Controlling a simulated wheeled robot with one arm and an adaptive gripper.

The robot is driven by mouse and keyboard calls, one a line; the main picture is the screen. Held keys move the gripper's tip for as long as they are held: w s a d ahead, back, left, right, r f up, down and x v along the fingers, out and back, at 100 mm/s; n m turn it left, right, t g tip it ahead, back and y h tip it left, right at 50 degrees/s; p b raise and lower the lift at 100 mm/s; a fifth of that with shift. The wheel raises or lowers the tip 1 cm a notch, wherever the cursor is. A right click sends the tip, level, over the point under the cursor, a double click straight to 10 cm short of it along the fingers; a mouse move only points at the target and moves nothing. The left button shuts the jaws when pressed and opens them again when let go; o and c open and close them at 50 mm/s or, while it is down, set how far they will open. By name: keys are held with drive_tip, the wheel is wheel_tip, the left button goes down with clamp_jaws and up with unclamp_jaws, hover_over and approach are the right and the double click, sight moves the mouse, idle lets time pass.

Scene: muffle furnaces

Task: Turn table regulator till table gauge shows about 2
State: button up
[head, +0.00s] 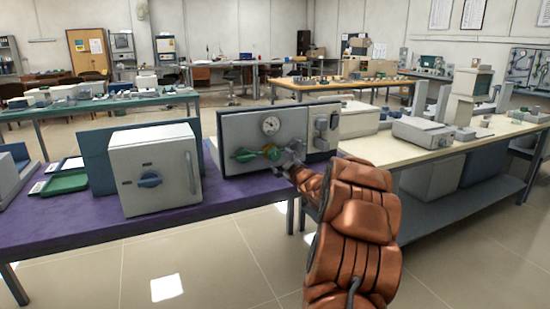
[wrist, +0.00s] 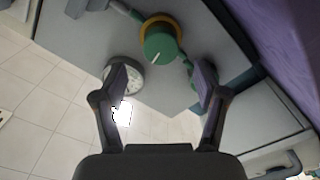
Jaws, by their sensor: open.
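The table regulator (head: 272,152) is a green knob with a yellow ring on the front of a grey panel box on the purple table. In the wrist view the regulator (wrist: 160,43) shows a white line on its face. The round white table gauge (head: 270,125) sits above it on the panel; its reading is too small to tell. In the wrist view the left finger partly covers the gauge (wrist: 112,70). My gripper (wrist: 163,82) is open and empty, its fingers spread below the regulator in that view, apart from it. In the head view my gripper (head: 289,154) is just right of the regulator.
A green valve handle (head: 243,155) is left of the regulator, joined by piping. A white box furnace (head: 155,168) with a blue knob stands left. Sockets (head: 322,130) are on the panel's right. Another bench (head: 430,152) stands right. Floor in front is clear.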

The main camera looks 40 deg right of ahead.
sight(275, 155)
drive_tip(key=shift+x, duration=3.25)
drive_tip(key=shift+c, duration=0.2)
drive_tip(key=c, duration=1.1)
